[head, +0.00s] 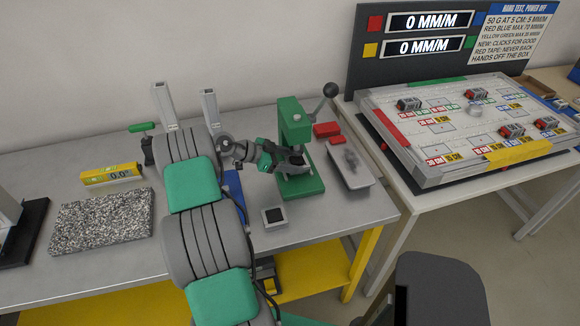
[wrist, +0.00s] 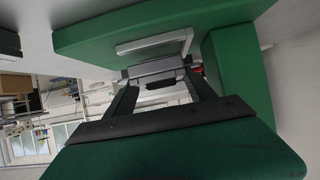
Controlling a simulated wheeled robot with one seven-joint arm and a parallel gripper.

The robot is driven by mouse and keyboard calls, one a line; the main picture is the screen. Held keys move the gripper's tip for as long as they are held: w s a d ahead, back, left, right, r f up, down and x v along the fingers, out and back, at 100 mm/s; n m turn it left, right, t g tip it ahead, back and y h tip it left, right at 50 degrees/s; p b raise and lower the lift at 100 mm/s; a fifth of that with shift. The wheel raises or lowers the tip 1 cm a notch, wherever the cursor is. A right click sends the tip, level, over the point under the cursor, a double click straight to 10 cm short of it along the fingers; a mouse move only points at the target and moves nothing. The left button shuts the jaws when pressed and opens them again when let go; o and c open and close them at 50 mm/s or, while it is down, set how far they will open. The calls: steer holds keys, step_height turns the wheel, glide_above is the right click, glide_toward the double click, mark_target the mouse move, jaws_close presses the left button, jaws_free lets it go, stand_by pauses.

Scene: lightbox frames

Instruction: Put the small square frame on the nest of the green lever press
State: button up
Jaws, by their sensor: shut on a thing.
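The green lever press (head: 296,120) stands at the right end of the grey bench, its dark-knobbed lever raised to the right. My gripper (head: 297,162) reaches in from the left, between the press head and base. In the wrist view my gripper (wrist: 158,78) is shut on a grey piece, the small square frame (wrist: 153,68), seen nearly edge-on. The press base (wrist: 95,36) shows green at the top, with the pale nest (wrist: 152,43) on it, close to the held frame. I cannot tell whether they touch. The press column (wrist: 238,75) is at the right.
A small pale-rimmed dark square (head: 274,216) lies on the bench in front of the press. Red blocks (head: 327,129) and a grey tray (head: 350,166) are close on the right. A granite slab (head: 101,221) and yellow level (head: 111,174) lie left.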

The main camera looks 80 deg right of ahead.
steer(key=shift+f+b, duration=0.35)
steer(key=shift+b, duration=0.1)
steer(key=shift+f+b, duration=0.3)
steer(key=shift+b, duration=0.1)
steer(key=o, duration=1.5)
steer(key=shift+r, duration=0.1)
